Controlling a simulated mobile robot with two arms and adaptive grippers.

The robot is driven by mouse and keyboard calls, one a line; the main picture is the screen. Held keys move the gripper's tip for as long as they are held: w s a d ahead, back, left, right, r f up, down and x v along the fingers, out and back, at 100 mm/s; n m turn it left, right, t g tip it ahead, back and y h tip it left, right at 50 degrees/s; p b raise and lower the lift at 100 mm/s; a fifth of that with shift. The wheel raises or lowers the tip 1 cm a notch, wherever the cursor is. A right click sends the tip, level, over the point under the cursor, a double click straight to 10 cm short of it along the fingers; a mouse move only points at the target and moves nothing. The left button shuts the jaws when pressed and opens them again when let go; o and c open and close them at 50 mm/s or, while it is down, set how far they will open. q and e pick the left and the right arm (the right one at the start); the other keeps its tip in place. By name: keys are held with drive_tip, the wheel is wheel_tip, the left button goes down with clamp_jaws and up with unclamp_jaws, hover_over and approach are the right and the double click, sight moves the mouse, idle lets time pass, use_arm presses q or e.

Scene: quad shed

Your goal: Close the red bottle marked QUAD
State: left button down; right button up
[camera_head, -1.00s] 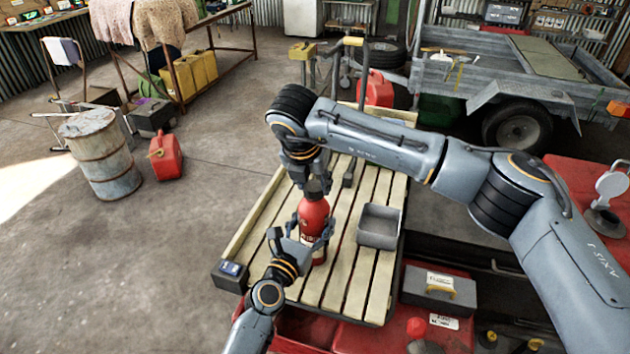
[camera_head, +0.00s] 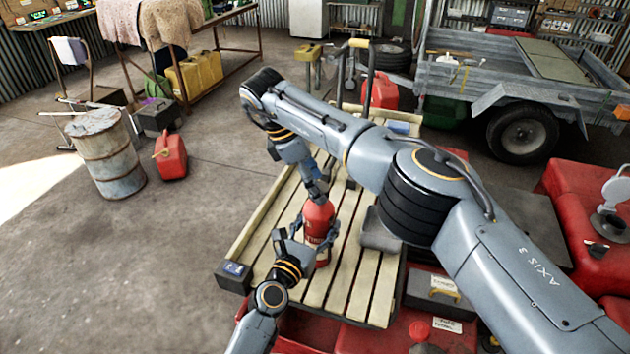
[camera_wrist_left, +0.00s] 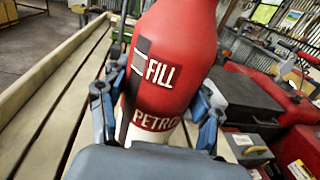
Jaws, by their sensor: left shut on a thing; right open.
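The red bottle (camera_head: 318,219) stands upright on the slatted wooden deck (camera_head: 350,285). My left gripper (camera_head: 309,243) is shut on its body from the front left. In the left wrist view the bottle (camera_wrist_left: 180,50) fills the middle, with a finger on each side; its lettering reads "FILL" and "PETRO…", and the word QUAD does not show. My right gripper (camera_head: 318,188) is open at the bottle's top, coming down tilted from the upper left. It covers the bottle's neck, so I cannot tell whether a cap is on it.
A grey metal tray (camera_head: 375,238) sits right of the bottle, partly behind my right arm. A grey box with a yellow handle (camera_head: 432,291) lies beyond the deck's right edge. A red can (camera_head: 171,157) and a rusty drum (camera_head: 106,150) stand on the open floor at left.

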drive_tip(key=shift+r, duration=0.1)
use_arm(q)
drive_tip(key=shift+a, duration=0.1)
drive_tip(key=shift+c, duration=1.1)
unclamp_jaws()
use_arm(e)
wheel_tip(320, 180, up, 10)
use_arm(q)
drive_tip(key=shift+s, duration=0.1)
drive_tip(key=v, duration=1.1)
drive_tip(key=shift+s+a, duration=0.15)
drive_tip(key=shift+s, duration=0.2)
